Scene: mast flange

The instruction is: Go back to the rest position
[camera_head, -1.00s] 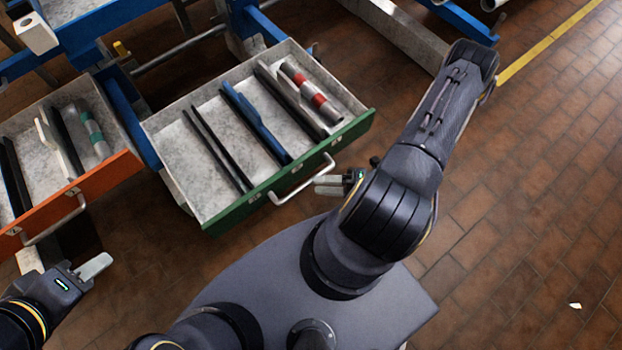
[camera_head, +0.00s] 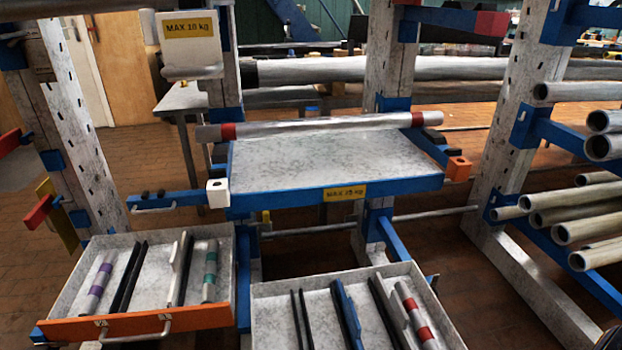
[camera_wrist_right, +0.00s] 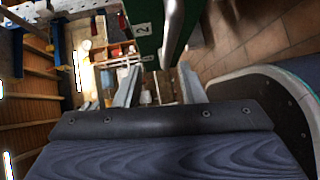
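My right gripper (camera_wrist_right: 160,88) shows in the right wrist view with its two pale fingers apart and nothing between them. A green drawer front (camera_wrist_right: 146,45) with a "2" label stands just beyond the fingers, with its grey handle (camera_wrist_right: 172,32) near the upper middle. I cannot tell how far the fingers are from the handle. Neither gripper nor arm shows in the head view. My left gripper is out of view.
In the head view an open drawer (camera_head: 275,325) holds bars and a red-banded tube. An open orange-fronted drawer (camera_head: 135,325) is left of it. Above is a shelf (camera_head: 330,165) with a red-banded pipe (camera_head: 320,125). Racked pipes (camera_head: 590,225) stand at right.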

